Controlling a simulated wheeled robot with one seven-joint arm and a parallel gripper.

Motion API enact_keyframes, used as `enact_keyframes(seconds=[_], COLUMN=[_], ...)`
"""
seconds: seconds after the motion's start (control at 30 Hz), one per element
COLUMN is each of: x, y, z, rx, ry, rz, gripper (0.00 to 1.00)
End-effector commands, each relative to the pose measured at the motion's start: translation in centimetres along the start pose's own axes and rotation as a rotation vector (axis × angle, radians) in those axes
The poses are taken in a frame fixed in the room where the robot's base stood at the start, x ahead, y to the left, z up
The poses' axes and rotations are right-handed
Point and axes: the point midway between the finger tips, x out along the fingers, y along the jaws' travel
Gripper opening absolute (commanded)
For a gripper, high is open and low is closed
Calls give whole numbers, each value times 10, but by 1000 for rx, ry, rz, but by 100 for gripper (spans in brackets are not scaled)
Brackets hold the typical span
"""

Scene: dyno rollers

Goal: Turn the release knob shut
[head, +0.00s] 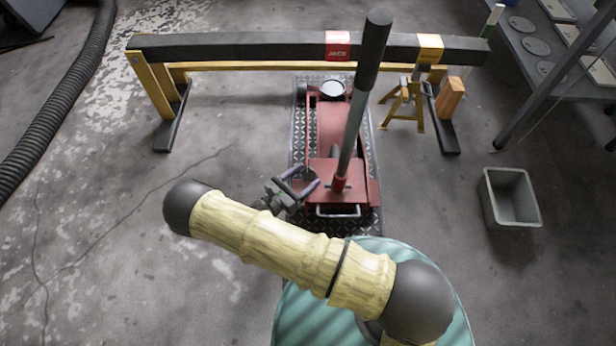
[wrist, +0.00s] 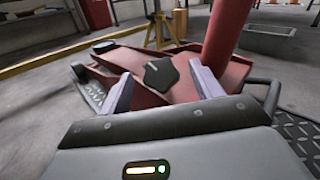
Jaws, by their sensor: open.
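The release knob (wrist: 161,74) is a dark, many-sided knob with a pale line on its top, seen in the wrist view. It sits on the red floor jack (head: 334,130), beside the base of the jack's handle (head: 362,95). My gripper (wrist: 160,85) is open, with one finger on each side of the knob in the picture. Whether the fingers touch the knob cannot be told. In the head view my gripper (head: 302,184) is at the left edge of the jack's rear, and the knob is hard to make out there.
The jack's upright handle rises close by on the right. A dark beam (head: 230,46) on yellow legs spans behind the jack. A yellow jack stand (head: 404,104) and a grey bin (head: 510,197) stand to the right. A black hose (head: 62,90) lies left; floor between is clear.

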Motion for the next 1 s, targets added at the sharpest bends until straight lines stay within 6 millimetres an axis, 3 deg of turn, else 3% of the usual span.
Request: enact_keyframes(seconds=[0.2,0.47,0.7,1.0], x=[20,22,21,21], y=[0,0,0,1], z=[-1,0,0,0], rx=[-1,0,0,11], ry=[0,1,1,1], rz=[0,1,1,-13], gripper=[65,65,22,20])
